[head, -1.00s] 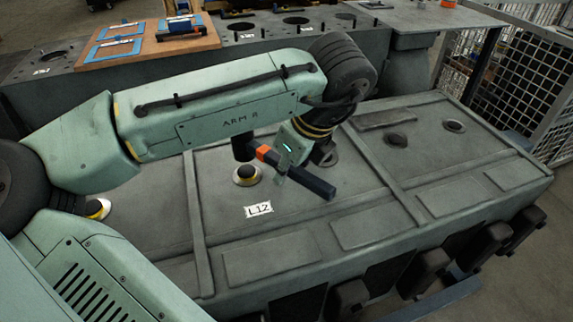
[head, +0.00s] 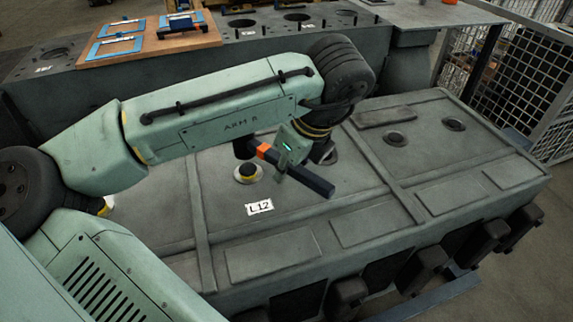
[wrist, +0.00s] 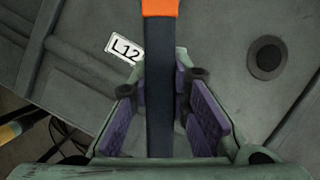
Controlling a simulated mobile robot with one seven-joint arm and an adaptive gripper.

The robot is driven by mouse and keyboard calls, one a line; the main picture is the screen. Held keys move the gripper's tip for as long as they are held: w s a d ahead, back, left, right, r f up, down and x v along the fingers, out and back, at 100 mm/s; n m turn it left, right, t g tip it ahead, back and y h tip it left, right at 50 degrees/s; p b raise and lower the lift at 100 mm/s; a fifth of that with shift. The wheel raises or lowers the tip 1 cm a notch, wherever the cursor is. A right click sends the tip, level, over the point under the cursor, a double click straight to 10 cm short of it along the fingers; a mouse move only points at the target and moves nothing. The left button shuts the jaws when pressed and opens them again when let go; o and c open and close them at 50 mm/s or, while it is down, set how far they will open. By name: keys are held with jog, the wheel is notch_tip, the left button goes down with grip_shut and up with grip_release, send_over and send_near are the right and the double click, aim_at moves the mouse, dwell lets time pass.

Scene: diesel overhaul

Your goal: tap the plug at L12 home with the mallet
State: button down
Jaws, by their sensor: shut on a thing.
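The mallet has a dark handle (head: 312,182), an orange band (head: 263,150) and a black head (head: 243,147). My gripper (head: 284,168) is shut on the handle; in the wrist view the handle (wrist: 159,90) runs between its purple pads. The plug at L12 (head: 248,172), black with a yellow ring, sits in the grey cover just behind the white L12 label (head: 260,207). The mallet head appears just above the plug's far side; I cannot tell the exact gap. The label also shows in the wrist view (wrist: 124,47), where the plug and the mallet head are out of sight.
The grey ribbed cover (head: 320,205) is broad and mostly clear. A wooden board (head: 150,45) with blue frames lies on the block behind. A mesh fence (head: 510,80) stands at the right.

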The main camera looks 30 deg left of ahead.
notch_tip(320, 180, down, 6)
jog(key=b, duration=0.3)
notch_tip(320, 180, up, 5)
jog(key=p, duration=0.4)
jog(key=shift+f, duration=0.2)
jog(key=shift+w+a+r+h+p, duration=0.15)
jog(key=shift+r+h+p, duration=0.4)
jog(key=shift+p, duration=0.3)
jog(key=shift+f, duration=0.15)
